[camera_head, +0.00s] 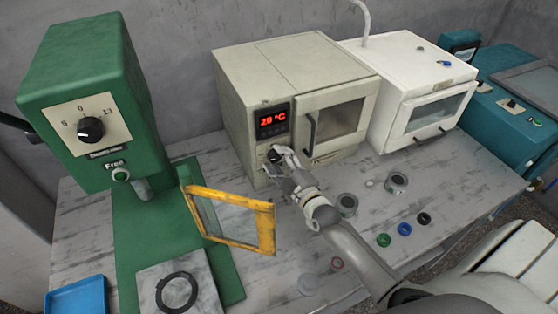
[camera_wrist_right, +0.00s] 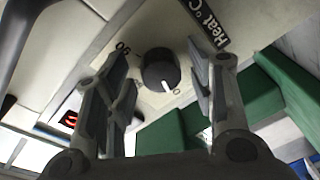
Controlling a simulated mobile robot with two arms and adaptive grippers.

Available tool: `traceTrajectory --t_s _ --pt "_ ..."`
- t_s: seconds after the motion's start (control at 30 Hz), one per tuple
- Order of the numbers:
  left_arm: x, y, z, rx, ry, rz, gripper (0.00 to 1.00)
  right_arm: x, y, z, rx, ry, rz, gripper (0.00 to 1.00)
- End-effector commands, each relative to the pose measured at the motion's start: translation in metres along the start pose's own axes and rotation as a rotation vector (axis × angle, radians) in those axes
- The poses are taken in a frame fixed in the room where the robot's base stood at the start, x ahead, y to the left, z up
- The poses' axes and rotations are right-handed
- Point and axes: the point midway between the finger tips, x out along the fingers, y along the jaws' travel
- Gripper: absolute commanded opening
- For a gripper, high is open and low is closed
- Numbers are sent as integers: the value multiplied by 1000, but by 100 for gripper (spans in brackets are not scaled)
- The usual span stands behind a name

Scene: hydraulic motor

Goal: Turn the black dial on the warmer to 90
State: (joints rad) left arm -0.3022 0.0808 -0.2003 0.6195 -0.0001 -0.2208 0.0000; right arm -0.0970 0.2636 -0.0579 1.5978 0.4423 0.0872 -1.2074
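The warmer (camera_head: 245,70) is a beige box with a windowed door, and its red display (camera_head: 272,121) reads 20 °C. Its black dial (camera_wrist_right: 158,68) sits on a pale plate; in the right wrist view its white pointer aims down at the 0 mark, with the 90 mark (camera_wrist_right: 122,48) to the upper left. My right gripper (camera_head: 280,158) is at the dial and partly hides it in the head view. In the wrist view its fingers are open, one on each side of the dial, with gaps showing. My left gripper is not in view.
A green press (camera_head: 85,60) with a yellow-framed guard (camera_head: 235,215) stands at the left. The warmer's door handle (camera_head: 310,131) is close to my right gripper. A white oven (camera_head: 405,65) stands to the right. Metal cups and coloured rings (camera_head: 384,240) lie on the table.

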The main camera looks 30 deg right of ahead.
Motion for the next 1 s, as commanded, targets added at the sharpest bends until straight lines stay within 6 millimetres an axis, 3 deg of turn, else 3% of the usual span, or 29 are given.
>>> traceTrajectory --t_s 0.03,0.3,0.67,1.0 --pt "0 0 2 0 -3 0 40 0 0 0 0 0 0 40" --pt "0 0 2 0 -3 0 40 0 0 0 0 0 0 8" --pt "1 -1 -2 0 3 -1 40 0 0 0 72 4 7 8" --pt "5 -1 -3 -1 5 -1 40 0 -2 1 336 18 31 8"
